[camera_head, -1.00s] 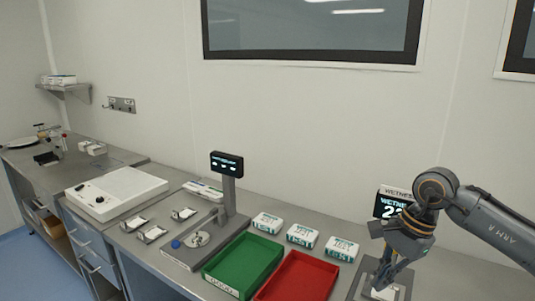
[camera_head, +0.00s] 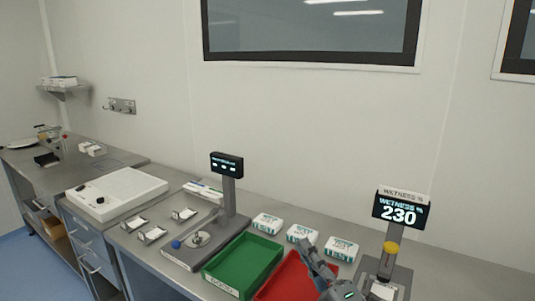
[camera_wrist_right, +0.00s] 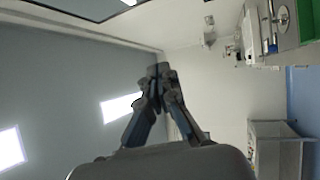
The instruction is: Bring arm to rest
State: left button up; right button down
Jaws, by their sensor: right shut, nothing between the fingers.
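My right gripper (camera_head: 306,246) is low in the head view, in front of the red tray (camera_head: 283,279) and partly hiding it. It is empty, with its fingers pointing up and left. In the right wrist view its fingertips (camera_wrist_right: 160,72) meet, with nothing between them. My left gripper is in neither view.
A green tray (camera_head: 243,266), several white test packs (camera_head: 341,248) and a second instrument (camera_head: 228,190) stand on the steel bench.

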jog(key=s+d+f+m+g+h, duration=0.3)
jog(key=d+f+m, duration=0.15)
jog(key=f, duration=0.25)
jog(key=s+d+f+m+g+h, duration=0.2)
jog(key=s+d+f+m+h, duration=0.1)
jog(key=f+m, duration=0.35)
jog(key=s+d+f+m+g+h, duration=0.3)
jog(key=d+f+m, duration=0.1)
jog(key=f, duration=0.4)
jog(key=s+d+f+m+g, duration=0.1)
jog(key=s+f+m+g, duration=0.3)
jog(key=s, duration=0.5)
jog(key=s+f+m+g, duration=0.2)
jog(key=s+f+g, duration=0.3)
jog(key=s, duration=0.5)
jog(key=s+f+x, duration=0.1)
jog(key=s+x, duration=0.2)
jog(key=x, duration=1)
jog(key=s+d+x, duration=0.1)
jog(key=s+x, duration=0.1)
jog(key=x, duration=1.1)
jog(key=s+d+f+n+g+b, duration=0.1)
jog(key=s+d+f, duration=0.2)
jog(key=s+f, duration=1.5)
